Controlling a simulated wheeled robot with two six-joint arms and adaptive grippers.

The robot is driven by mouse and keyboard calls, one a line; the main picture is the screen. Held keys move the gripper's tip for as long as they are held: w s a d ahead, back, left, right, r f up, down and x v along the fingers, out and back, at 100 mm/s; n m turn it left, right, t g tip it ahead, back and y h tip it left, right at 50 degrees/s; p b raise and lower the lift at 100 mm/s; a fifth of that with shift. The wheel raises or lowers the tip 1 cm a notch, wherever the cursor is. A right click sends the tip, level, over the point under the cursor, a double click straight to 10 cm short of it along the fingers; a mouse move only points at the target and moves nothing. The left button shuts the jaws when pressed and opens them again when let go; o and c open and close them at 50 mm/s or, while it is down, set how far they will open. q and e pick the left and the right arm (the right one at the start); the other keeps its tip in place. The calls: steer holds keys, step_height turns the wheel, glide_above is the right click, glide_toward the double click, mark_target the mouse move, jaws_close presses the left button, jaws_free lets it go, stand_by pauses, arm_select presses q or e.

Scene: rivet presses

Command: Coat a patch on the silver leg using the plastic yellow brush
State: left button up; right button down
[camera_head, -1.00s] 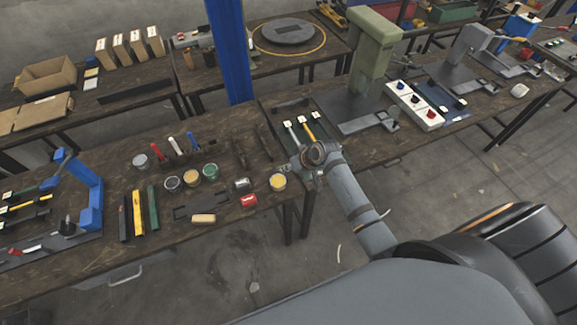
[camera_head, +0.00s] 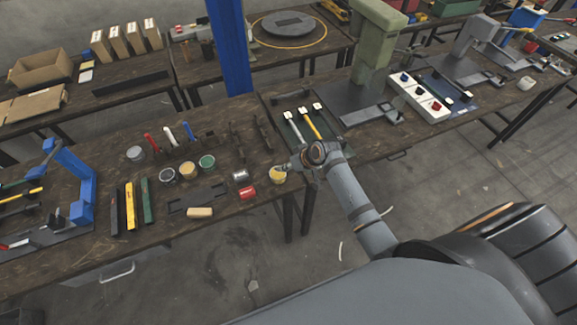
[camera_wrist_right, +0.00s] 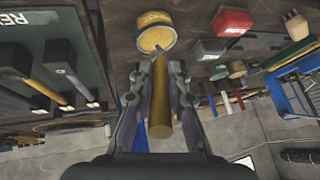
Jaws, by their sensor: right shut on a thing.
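My right gripper (camera_head: 290,166) is at the front edge of the middle bench, beside a pot of yellow paint (camera_head: 278,176). In the right wrist view its jaws (camera_wrist_right: 158,90) are shut on the yellow brush (camera_wrist_right: 159,122). The brush points at the paint pot (camera_wrist_right: 155,36); I cannot tell whether its tip touches the paint. A silver-grey bar (camera_head: 294,128), perhaps the silver leg, lies in a dark tray next to a yellow bar (camera_head: 311,124). Both bars also show at the left of the right wrist view. My left gripper is out of view.
A green press (camera_head: 372,50) and a white switch box (camera_head: 420,98) stand to the right. A blue post (camera_head: 232,50) rises behind the bench.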

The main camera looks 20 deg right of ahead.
steer(key=shift+f+b, duration=0.3)
steer(key=shift+f, duration=0.2)
stand_by(0.6)
steer(key=shift+s+f, duration=0.15)
stand_by(1.2)
step_height(320, 180, up, 6)
steer(key=p, duration=0.6)
steer(key=shift+f, duration=0.2)
steer(key=shift+r+p, duration=0.5)
steer(key=shift+r, duration=0.35)
